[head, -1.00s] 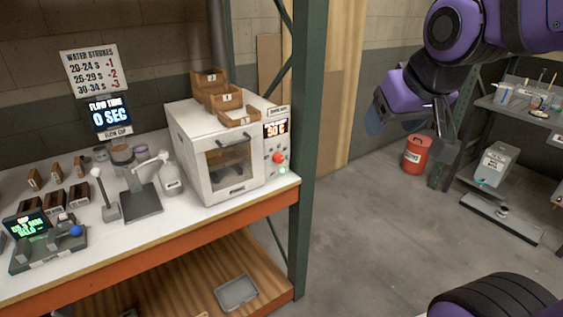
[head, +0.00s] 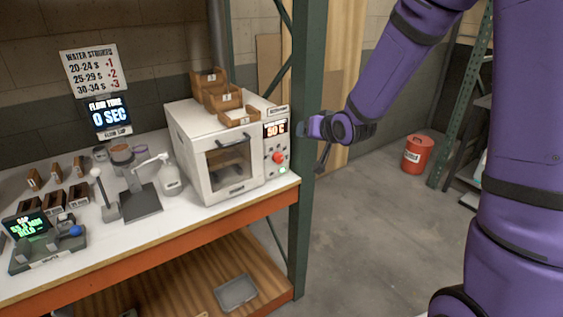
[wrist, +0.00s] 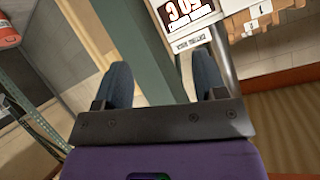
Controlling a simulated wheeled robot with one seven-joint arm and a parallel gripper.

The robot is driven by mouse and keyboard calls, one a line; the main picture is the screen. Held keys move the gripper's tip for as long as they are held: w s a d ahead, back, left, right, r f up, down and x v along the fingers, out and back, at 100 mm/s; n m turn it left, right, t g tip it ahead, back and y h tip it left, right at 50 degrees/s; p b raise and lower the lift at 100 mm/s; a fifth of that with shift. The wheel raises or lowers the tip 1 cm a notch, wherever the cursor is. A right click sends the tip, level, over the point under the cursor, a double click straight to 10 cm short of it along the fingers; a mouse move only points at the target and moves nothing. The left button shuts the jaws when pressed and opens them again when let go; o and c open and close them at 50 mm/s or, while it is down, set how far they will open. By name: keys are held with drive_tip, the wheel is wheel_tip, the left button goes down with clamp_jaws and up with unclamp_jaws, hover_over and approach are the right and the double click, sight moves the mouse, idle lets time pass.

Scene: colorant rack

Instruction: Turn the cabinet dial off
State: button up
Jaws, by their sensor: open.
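The white cabinet (head: 188,150) stands on the bench's right end in the head view. Its right front panel carries a lit display (head: 275,128) and the red dial (head: 278,158), with a small green light below it. My gripper (head: 320,160) is right of the cabinet, beside the green rack post and apart from the dial. In the wrist view my gripper (wrist: 158,85) shows two dark fingers spread wide with nothing between them. The dial is not visible in the wrist view.
A green rack post (head: 303,150) stands just right of the cabinet, close to my gripper. Wooden bins (head: 222,97) sit on the cabinet top. A soap-like bottle (head: 171,180) stands to its left.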

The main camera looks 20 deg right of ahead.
drive_tip(key=w+a+f+m+t+y, duration=0.15)
drive_tip(key=w+f, duration=0.25)
drive_tip(key=f, duration=0.4)
drive_tip(key=m+t+y, duration=0.2)
drive_tip(key=m+t, duration=0.1)
drive_tip(key=t, duration=0.1)
approach(280, 160)
drive_tip(key=shift+h, duration=0.25)
drive_tip(key=x, duration=0.9)
drive_tip(key=shift+a+r, duration=0.1)
drive_tip(key=shift+r, duration=0.1)
drive_tip(key=c, duration=0.9)
drive_tip(key=shift+c, duration=0.2)
